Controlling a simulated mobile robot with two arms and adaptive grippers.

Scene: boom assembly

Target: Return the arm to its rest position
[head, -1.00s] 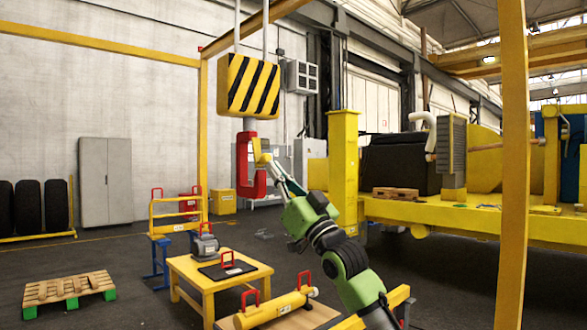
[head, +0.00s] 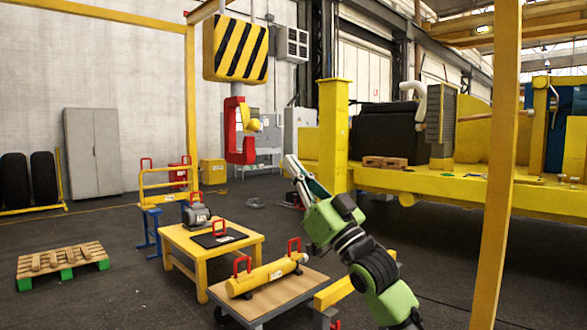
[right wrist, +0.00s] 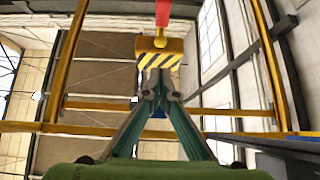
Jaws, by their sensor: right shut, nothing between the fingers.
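My right arm, green and black, rises from the lower right in the head view. Its gripper (head: 291,160) is shut and empty, pointing up and left, apart from the red hook (head: 234,140) to its left. The hook hangs under a yellow and black striped block (head: 236,50) and has a yellow latch. In the right wrist view the shut fingers (right wrist: 159,76) point up towards the striped block (right wrist: 158,50), with a red part above it. My left gripper does not show.
A yellow table (head: 185,243) bears a grey motor (head: 197,216) and a black plate. A yellow cylinder with red handles (head: 265,276) lies on a cart in front. A yellow post (head: 497,170) stands at right. A pallet (head: 62,259) lies at left. Floor between is open.

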